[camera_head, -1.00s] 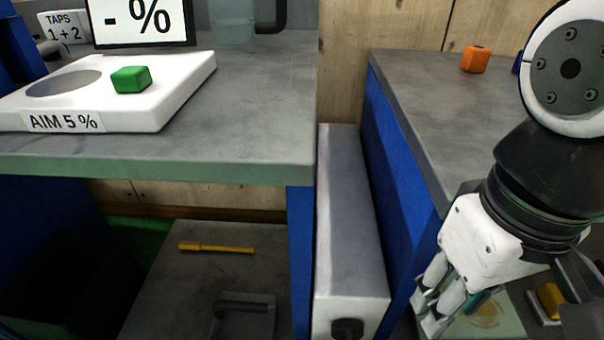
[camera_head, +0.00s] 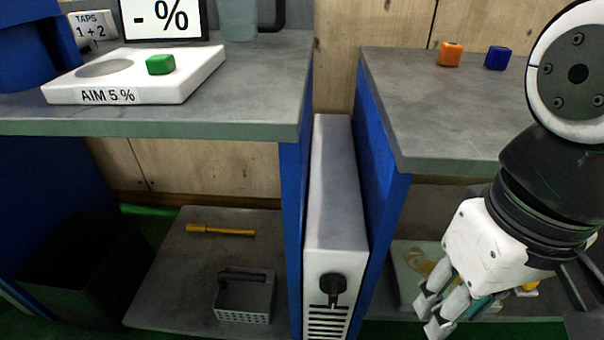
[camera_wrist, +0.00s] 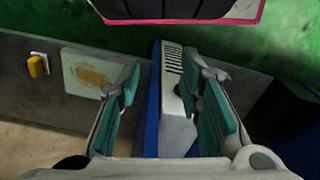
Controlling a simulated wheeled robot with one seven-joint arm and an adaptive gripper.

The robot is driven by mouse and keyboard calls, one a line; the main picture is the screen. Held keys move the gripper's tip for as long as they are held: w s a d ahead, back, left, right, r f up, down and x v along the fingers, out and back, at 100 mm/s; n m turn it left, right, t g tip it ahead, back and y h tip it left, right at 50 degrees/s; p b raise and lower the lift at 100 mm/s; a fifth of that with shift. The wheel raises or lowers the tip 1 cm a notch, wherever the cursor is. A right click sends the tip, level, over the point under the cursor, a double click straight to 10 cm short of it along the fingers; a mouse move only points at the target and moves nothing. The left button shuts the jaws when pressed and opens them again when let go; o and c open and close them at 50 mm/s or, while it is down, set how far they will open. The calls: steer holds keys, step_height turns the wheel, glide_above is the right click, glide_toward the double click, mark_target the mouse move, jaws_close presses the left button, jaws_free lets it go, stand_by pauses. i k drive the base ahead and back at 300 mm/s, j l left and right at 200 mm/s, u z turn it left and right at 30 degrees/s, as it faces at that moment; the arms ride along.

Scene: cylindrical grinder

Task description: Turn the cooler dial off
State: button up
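The cooler (camera_head: 333,200) is a tall narrow white box between the two benches in the head view. Its black dial (camera_head: 333,286) sits on the front face above dark vent slots, with its pointer hanging downward. My gripper (camera_head: 432,312) is at the lower right of the head view, to the right of the dial and apart from it. In the wrist view my gripper (camera_wrist: 165,105) has its two teal-padded fingers spread with nothing held.
The left bench edge (camera_head: 200,127) and right bench edge (camera_head: 450,162) flank the cooler closely. A basket (camera_head: 244,298) and a yellow tool (camera_head: 221,230) lie on the lower left shelf. A stained board (camera_head: 415,265) is on the right lower shelf. Green floor lies in front.

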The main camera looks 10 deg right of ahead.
mark_target(333, 285)
steer(key=k+l+u, duration=0.15)
steer(key=l, duration=0.3)
steer(key=l+u, duration=0.2)
steer(key=l, duration=0.25)
steer(key=k+l+u, duration=0.15)
steer(key=l, duration=0.3)
steer(key=k+l+u, duration=0.2)
steer(key=l, duration=0.2)
steer(key=k+l+u, duration=0.15)
steer(key=l, duration=0.2)
steer(key=k, duration=0.05)
